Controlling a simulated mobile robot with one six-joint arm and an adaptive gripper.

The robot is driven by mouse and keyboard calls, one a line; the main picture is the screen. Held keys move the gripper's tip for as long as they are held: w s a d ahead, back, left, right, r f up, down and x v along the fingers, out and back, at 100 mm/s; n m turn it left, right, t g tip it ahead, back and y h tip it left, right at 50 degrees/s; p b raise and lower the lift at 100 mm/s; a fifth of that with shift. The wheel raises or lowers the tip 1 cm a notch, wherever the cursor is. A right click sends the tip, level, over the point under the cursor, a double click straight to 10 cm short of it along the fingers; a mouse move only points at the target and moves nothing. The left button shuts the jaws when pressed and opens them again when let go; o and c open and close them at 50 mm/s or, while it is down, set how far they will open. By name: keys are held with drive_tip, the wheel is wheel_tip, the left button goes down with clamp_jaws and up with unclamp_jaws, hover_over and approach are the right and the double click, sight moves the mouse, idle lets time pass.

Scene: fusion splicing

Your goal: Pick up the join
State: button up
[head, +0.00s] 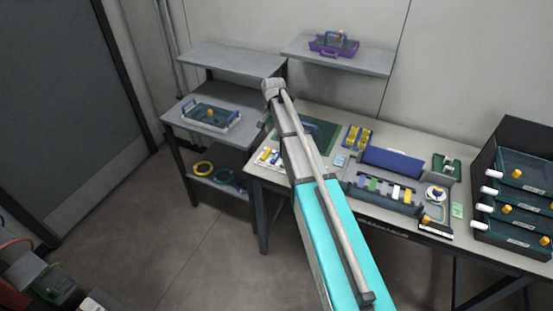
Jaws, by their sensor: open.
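I cannot make out the join in the head view; it is too small to tell or hidden. A grey work station (383,207) with a row of yellow, green, blue and white pieces sits on the workbench (465,205), with a raised blue panel (392,163) behind it. A dark green mat (322,132) lies at the bench's left, partly behind my arm. My arm reaches up across the middle of the view, over the bench's left part. My gripper does not show clearly; the arm hides it.
A rack of dark trays (520,180) stands at the bench's right end. Left of the bench, a shelf unit (168,113) holds a blue-handled tray (212,122) and coiled cables (203,168). A purple carrier (333,50) sits on the wall shelf (370,60).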

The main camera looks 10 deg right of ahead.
drive_tip(key=shift+f, duration=0.15)
drive_tip(key=b, duration=0.9)
hover_over(276, 157)
drive_tip(key=f, duration=0.8)
drive_tip(key=shift+a+f, duration=0.15)
drive_tip(key=shift+a, duration=0.2)
drive_tip(key=shift+f, duration=0.1)
drive_tip(key=f+b, duration=0.3)
drive_tip(key=shift+w+d+f, duration=0.15)
drive_tip(key=shift+d+f, duration=0.05)
drive_tip(key=shift+d, duration=0.1)
drive_tip(key=shift+f+b, duration=0.8)
drive_tip(key=shift+b, duration=0.1)
clamp_jaws()
